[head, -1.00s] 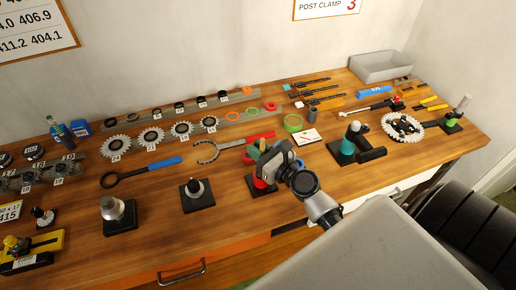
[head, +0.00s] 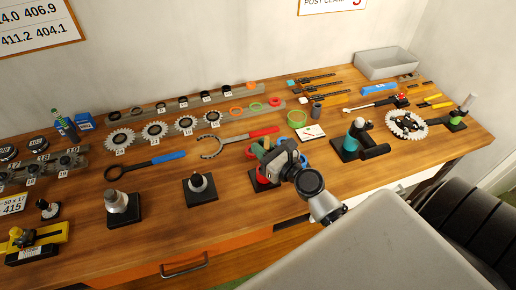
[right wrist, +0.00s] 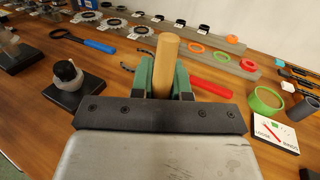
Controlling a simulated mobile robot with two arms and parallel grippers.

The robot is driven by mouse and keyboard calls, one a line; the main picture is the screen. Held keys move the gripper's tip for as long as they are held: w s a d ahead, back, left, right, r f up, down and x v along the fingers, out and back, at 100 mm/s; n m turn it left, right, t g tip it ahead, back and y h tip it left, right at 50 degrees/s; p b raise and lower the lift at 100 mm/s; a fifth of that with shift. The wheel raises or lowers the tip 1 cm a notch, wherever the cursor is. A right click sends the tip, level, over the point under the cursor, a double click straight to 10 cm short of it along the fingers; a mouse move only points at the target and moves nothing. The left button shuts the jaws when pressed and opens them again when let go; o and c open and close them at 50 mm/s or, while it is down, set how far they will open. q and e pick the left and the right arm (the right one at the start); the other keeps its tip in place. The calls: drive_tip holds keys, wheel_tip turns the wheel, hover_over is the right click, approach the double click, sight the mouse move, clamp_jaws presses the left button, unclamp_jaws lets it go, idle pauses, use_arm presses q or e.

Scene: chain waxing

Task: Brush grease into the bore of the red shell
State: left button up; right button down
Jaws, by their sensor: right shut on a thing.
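My right gripper (head: 272,160) reaches in from the lower right in the head view, over a black stand near the front of the bench. In the right wrist view its green fingers are closed around a pale wooden handle (right wrist: 165,62), which stands about upright; I take it for the brush. Its lower end is hidden. The red shell (head: 261,184) shows as a bit of red on the black stand, just below the fingers and mostly covered by them. Its bore is hidden, so I cannot tell whether the brush is inside it. My left gripper is not in view.
A black stand with a dark and silver part (head: 200,188) is to the left. A red-handled tool (head: 240,140) and a green ring (head: 297,118) lie behind. A teal bottle (head: 354,138) stands to the right. Bare wood lies between the stands.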

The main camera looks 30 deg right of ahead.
drive_tip(key=shift+s+d, duration=0.1)
drive_tip(key=shift+d, duration=0.2)
drive_tip(key=shift+a, duration=0.1)
drive_tip(key=shift+w+a+r+p, duration=0.1)
drive_tip(key=shift+w+a+p, duration=0.15)
drive_tip(key=shift+w+p, duration=0.15)
drive_tip(key=shift+w+a, duration=0.25)
drive_tip(key=shift+w, duration=0.1)
wheel_tip(320, 180, up, 7)
drive_tip(key=p, duration=0.7)
